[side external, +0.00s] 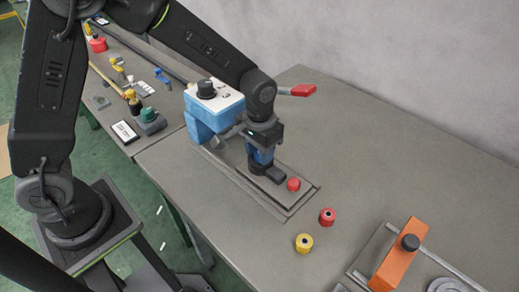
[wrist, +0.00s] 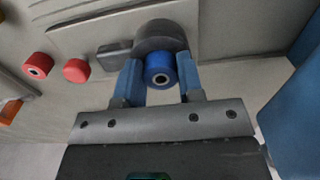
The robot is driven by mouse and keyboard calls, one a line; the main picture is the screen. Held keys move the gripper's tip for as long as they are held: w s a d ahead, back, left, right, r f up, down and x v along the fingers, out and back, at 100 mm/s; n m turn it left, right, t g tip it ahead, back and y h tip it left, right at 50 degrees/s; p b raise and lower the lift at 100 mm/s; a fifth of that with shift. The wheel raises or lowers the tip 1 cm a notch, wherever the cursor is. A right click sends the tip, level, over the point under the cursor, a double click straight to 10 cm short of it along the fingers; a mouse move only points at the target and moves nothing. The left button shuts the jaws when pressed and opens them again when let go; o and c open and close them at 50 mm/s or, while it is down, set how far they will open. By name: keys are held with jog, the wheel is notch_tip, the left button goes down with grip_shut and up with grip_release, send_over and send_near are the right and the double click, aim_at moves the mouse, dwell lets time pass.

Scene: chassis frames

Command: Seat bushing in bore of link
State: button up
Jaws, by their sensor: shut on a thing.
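My gripper (side external: 261,156) points down over the dark grey link (side external: 271,174), which lies on the low plate. In the wrist view my gripper (wrist: 159,78) is shut on a blue bushing (wrist: 160,70), with one blue finger on each side of it. The bushing's end with its dark hole faces the camera. The rounded end of the link (wrist: 160,36) shows right behind the bushing, and its narrower arm runs to the left. The bore is hidden behind the bushing. I cannot tell whether the bushing is above the bore or inside it.
A red cap (side external: 293,184) sits at the link's narrow end. A red bushing (side external: 327,216) and a yellow bushing (side external: 304,243) stand on the table nearby. A blue and white housing (side external: 212,108) is close behind my gripper. An orange block (side external: 398,257) stands front right.

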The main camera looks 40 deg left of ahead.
jog(key=shift+f, duration=0.1)
jog(key=o, duration=0.9)
jog(key=shift+o, duration=0.2)
notch_tip(320, 180, up, 12)
jog(key=shift+r, duration=0.2)
jog(key=s+a+r+t, duration=0.2)
jog(key=s+a+r, duration=0.1)
jog(key=s, duration=0.6)
jog(key=s+a+r+t, duration=0.3)
jog(key=s+a, duration=0.3)
jog(key=s, duration=0.3)
jog(key=shift+s+t, duration=0.15)
jog(key=shift+t, duration=0.15)
jog(key=shift+r, duration=0.1)
